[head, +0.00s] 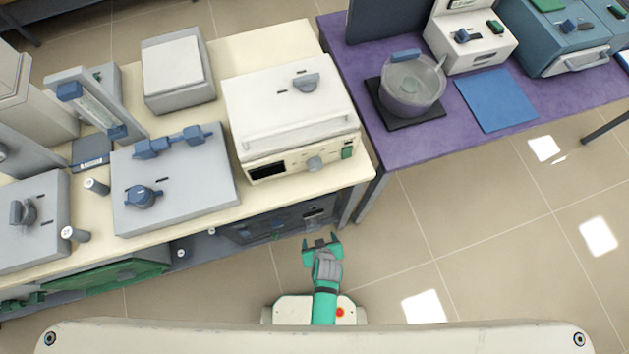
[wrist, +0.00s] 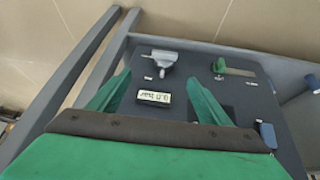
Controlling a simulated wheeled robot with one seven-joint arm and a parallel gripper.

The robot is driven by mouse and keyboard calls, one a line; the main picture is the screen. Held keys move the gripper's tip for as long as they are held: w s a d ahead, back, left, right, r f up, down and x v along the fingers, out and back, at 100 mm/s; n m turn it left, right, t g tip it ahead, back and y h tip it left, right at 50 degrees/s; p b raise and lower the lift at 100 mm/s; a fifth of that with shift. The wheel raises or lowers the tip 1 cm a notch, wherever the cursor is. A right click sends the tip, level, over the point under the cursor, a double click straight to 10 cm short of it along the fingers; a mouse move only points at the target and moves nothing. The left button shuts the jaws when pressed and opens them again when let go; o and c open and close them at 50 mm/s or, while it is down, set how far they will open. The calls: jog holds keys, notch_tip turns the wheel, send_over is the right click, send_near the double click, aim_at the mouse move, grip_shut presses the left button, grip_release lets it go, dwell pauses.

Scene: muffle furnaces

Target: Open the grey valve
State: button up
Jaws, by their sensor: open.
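A grey valve with a lever-like handle (wrist: 157,62) sits on a dark panel (wrist: 185,65) in the wrist view, beyond and between my fingertips. A small white label with dark characters (wrist: 153,96) is just below it. My gripper (wrist: 156,95) is open and empty, its two green fingers spread apart and not seen touching the valve. In the head view my gripper (head: 321,243) is low beside the front of the cream bench, near the dark panel (head: 265,225) under it. The valve is too small to make out clearly there.
A green handle (wrist: 232,69) and a blue one (wrist: 267,135) share the panel. Grey bars (wrist: 60,85) run along its left. The cream bench (head: 275,45) carries a white furnace (head: 290,110). The purple table (head: 420,145) stands right; floor before it is clear.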

aim_at(314, 230)
jog(key=shift+n+g+y, duration=0.3)
jog(key=shift+g, duration=0.4)
jog(key=x, duration=1.4)
jog(key=shift+w+f, duration=0.1)
jog(key=shift+w, duration=0.35)
jog(key=c, duration=1)
jog(key=shift+c, duration=0.2)
